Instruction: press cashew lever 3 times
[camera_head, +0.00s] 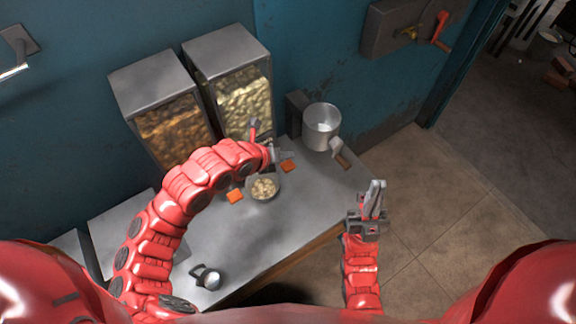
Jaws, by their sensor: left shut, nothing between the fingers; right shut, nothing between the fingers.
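Two metal dispensers with clear fronts stand against the blue wall. The right dispenser (244,101) holds pale, cashew-like pieces; the left dispenser (173,127) holds darker brown ones. A small red-tipped lever (254,126) shows at the lower front of the right dispenser. My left gripper (288,155) is shut and empty, just right of and below that lever; I cannot tell whether it touches it. A bowl (264,188) with pale pieces in it sits on the counter below the right dispenser. My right gripper (375,190) is shut and empty, to the right of the counter, pointing up.
A metal pot (321,127) stands at the counter's back right, with a handled item (339,150) beside it. Orange pieces (235,196) lie near the bowl. A small metal cup (208,278) stands at the front. The counter's middle (237,235) is clear.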

